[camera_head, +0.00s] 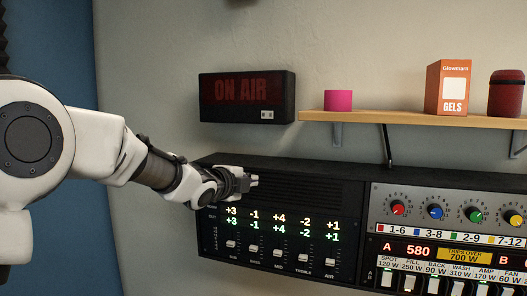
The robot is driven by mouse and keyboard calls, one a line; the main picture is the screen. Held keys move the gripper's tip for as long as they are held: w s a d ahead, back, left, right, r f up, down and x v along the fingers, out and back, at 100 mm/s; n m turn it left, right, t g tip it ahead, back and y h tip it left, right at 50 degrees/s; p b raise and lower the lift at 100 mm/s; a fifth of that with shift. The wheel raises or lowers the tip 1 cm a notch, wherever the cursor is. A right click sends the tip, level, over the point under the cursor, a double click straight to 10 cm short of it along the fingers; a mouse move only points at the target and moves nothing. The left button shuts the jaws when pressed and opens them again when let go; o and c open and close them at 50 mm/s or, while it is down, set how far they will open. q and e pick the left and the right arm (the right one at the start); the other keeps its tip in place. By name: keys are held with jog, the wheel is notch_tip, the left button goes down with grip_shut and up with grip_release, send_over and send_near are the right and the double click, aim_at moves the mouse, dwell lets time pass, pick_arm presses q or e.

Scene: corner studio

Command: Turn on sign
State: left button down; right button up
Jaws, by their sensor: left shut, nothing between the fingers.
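The sign (240,93) is a black box on the wall with dim red "ON AIR" letters on its dark front. A small white switch (267,115) sits at the lower right of that front. My left gripper (254,180) is shut and empty. In the picture it is below the sign, in front of the upper left part of the black slider console, and apart from the switch. My right gripper does not show.
Below are the slider console (285,262) and a lighting panel (450,228) with coloured knobs. The wall left of the sign is bare.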

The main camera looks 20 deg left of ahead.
aim_at(271, 115)
pick_arm(q)
jog(key=s+r+t, duration=0.1)
jog(key=s+r, duration=0.2)
jog(key=r, duration=0.5)
jog(key=s+r+t, duration=0.2)
jog(key=r, duration=0.6)
jog(key=w+p, duration=0.3)
jog(key=w, duration=0.1)
jog(key=w+d+p, duration=0.1)
jog(key=w+p, duration=0.3)
jog(key=w, duration=0.1)
jog(key=w+p, duration=0.3)
jog(key=w, duration=0.2)
jog(key=shift+d+f, duration=0.2)
jog(key=shift+d, duration=0.1)
jog(key=shift+f, duration=0.1)
